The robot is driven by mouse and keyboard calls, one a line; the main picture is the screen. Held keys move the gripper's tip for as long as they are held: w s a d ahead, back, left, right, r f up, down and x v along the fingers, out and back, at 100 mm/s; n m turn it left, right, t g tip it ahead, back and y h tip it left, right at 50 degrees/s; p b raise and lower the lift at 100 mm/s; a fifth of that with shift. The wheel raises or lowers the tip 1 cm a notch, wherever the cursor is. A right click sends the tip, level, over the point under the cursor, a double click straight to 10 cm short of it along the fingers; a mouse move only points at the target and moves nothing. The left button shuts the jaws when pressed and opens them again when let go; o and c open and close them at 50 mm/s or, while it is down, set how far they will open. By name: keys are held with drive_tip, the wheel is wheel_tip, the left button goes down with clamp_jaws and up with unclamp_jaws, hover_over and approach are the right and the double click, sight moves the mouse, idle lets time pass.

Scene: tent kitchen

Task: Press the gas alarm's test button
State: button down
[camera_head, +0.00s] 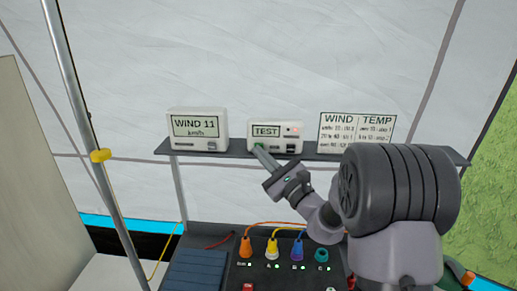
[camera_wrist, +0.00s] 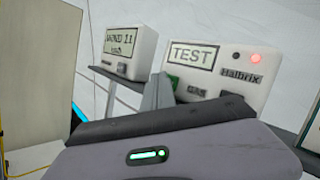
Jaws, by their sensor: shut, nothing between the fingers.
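The gas alarm (camera_head: 290,137) is a small white box standing on the dark shelf. Its display reads TEST and a red light glows at its upper right; both also show on the alarm (camera_wrist: 262,92) in the wrist view. A green button (camera_wrist: 173,83) sits at the alarm's lower left, partly hidden by my finger. My gripper (camera_head: 258,149) is shut and empty, with its tip at the alarm's lower left, by the green button. In the wrist view, my gripper (camera_wrist: 158,82) overlaps the alarm's left edge. I cannot tell whether the tip touches the button.
A wind display (camera_head: 198,129) reading WIND 11 stands left of the alarm on the shelf (camera_head: 232,156). A WIND/TEMP card (camera_head: 357,131) stands to the right. Below is a panel with coloured plugs and cables (camera_head: 272,247). A pole (camera_head: 85,115) rises at left.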

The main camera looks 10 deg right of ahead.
idle(0.4)
drive_tip(key=shift+s+a+b, duration=0.25)
drive_tip(key=shift+s+b, duration=0.15)
drive_tip(key=shift+s, duration=0.35)
drive_tip(key=shift+s, duration=0.1)
drive_tip(key=s, duration=0.1)
drive_tip(key=s+a+b, duration=0.1)
drive_tip(key=s, duration=0.2)
drive_tip(key=shift+s+a+b, duration=0.3)
drive_tip(key=shift+b, duration=0.05)
